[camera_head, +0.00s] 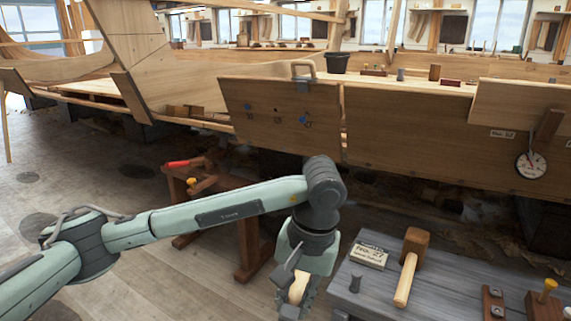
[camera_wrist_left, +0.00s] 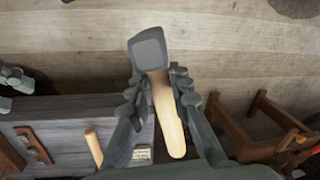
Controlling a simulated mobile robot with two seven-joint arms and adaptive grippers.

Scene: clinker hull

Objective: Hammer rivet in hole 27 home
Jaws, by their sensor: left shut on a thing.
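My left gripper (camera_head: 296,292) is shut on a hammer, low beside the bench's left end. In the left wrist view the hammer's dark square head (camera_wrist_left: 149,50) points up, and its pale wooden handle (camera_wrist_left: 168,115) lies between the fingers. In the head view only a bit of the handle (camera_head: 299,287) shows. The wooden hull panel (camera_head: 270,132) stands beyond the arm with several small holes and blue marks (camera_head: 305,121). Its hole numbers and the rivet are too small to make out. A grey part at the left wrist view's edge, probably my right gripper (camera_wrist_left: 14,80), is cut off.
A brown trestle (camera_head: 247,245) stands behind my left arm. A dial gauge (camera_head: 530,164) hangs on the hull.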

